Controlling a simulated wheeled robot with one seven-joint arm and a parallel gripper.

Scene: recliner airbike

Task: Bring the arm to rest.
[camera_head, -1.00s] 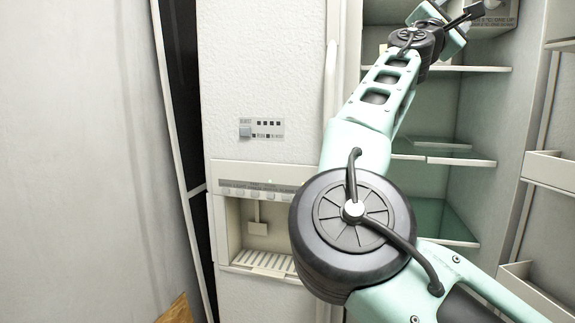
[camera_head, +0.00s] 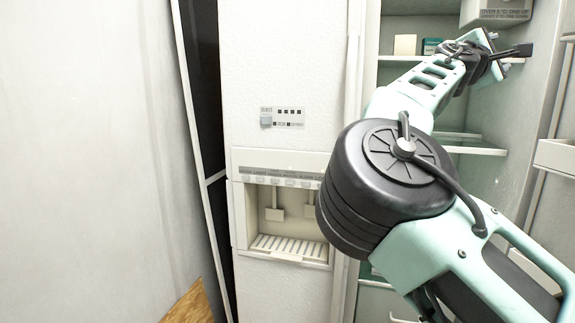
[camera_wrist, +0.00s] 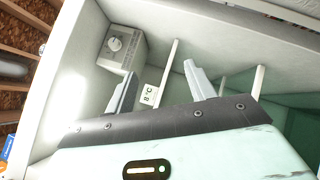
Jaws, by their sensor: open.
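My arm reaches from the lower right of the head view up into the open fridge compartment. My gripper (camera_head: 510,52) is at the upper right, in front of the fridge shelves. In the wrist view, my gripper (camera_wrist: 160,85) shows two grey fingers spread apart with nothing held between them. The fingers point toward the inside of the fridge, where a control box with a dial (camera_wrist: 116,44) and a small white "8 °C" label (camera_wrist: 150,95) show.
The closed fridge door (camera_head: 285,60) with its dispenser (camera_head: 285,215) stands left of my arm. A cream box (camera_head: 405,45) and a green box (camera_head: 431,46) sit on an upper shelf (camera_head: 400,60). Door bins (camera_head: 556,156) are at the right. A pale wall fills the left.

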